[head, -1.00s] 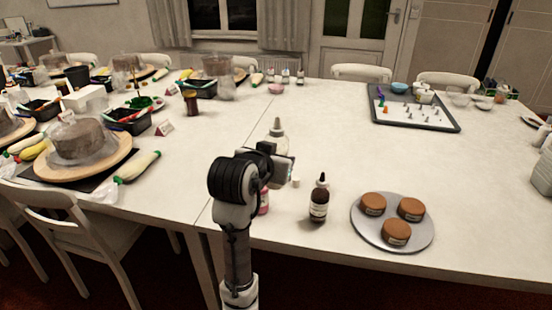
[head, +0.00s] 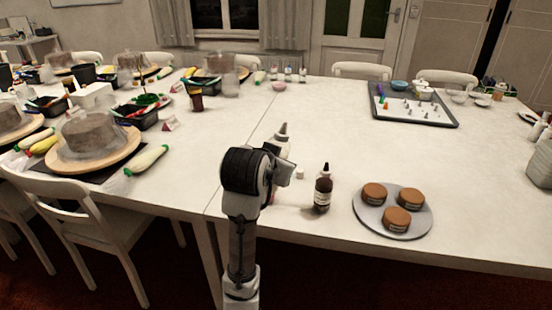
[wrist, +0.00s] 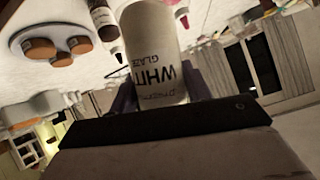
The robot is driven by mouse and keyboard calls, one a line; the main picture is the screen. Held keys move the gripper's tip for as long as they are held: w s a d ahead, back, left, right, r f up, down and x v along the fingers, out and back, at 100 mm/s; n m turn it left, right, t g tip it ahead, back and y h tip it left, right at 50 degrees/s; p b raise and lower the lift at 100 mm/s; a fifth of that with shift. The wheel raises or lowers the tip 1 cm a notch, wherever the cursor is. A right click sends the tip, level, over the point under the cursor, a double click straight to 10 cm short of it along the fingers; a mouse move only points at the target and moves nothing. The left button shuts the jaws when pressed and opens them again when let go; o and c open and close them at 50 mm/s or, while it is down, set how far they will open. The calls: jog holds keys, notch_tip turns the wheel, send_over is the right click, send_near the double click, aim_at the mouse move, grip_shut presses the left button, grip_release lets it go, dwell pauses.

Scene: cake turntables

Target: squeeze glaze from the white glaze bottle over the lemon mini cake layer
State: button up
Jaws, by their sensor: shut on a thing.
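The white glaze bottle (head: 282,142) is in my gripper (wrist: 160,88). In the wrist view its label, reading "WHIT… GLAZE", shows upside down between the fingers (wrist: 152,45). In the head view its grey nozzle points up and leans slightly right; my wrist hides most of its body. Three round brown mini cakes (head: 374,193), (head: 411,198), (head: 397,219) sit on a round grey plate (head: 366,223) to the right of my gripper. Each has a small label, too small to read, so I cannot tell which is lemon.
A dark brown bottle (head: 323,190) stands between my gripper and the plate. A tray (head: 447,122) with small nozzles is at the back right. Turntables with covered cakes (head: 92,138) fill the left. The table behind the plate is clear.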

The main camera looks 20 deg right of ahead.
jog(key=w+a+f+g+y+b, duration=0.1)
jog(key=a+f+y+b, duration=0.3)
jog(key=f, duration=1)
jog(key=w+a+f+y+b, duration=0.1)
jog(key=a+f+y, duration=0.35)
jog(key=f, duration=1.05)
jog(key=w+a+f+g+y+b, duration=0.1)
jog(key=a+f+y+b, duration=0.35)
jog(key=f, duration=0.95)
jog(key=s+d+r+m+t+h, duration=0.1)
jog(key=s+d+r+m+h, duration=0.4)
jog(key=d+r+m, duration=0.5)
jog(key=s+d+r+m+t+h+p, duration=0.1)
jog(key=s+d+r+m+h, duration=0.4)
jog(key=d+r, duration=0.9)
jog(key=s+d+r+m+t+h+p, duration=0.1)
jog(key=s+d+r+m+h, duration=0.5)
jog(key=d+r+m, duration=0.7)
jog(key=m+h, duration=0.1)
jog(key=h, duration=0.1)
jog(key=shift+d+m+h, duration=0.2)
jog(key=shift+m+h, duration=0.1)
jog(key=shift+r+m+t, duration=0.1)
jog(key=shift+m+t, duration=0.2)
jog(key=shift+t, duration=0.1)
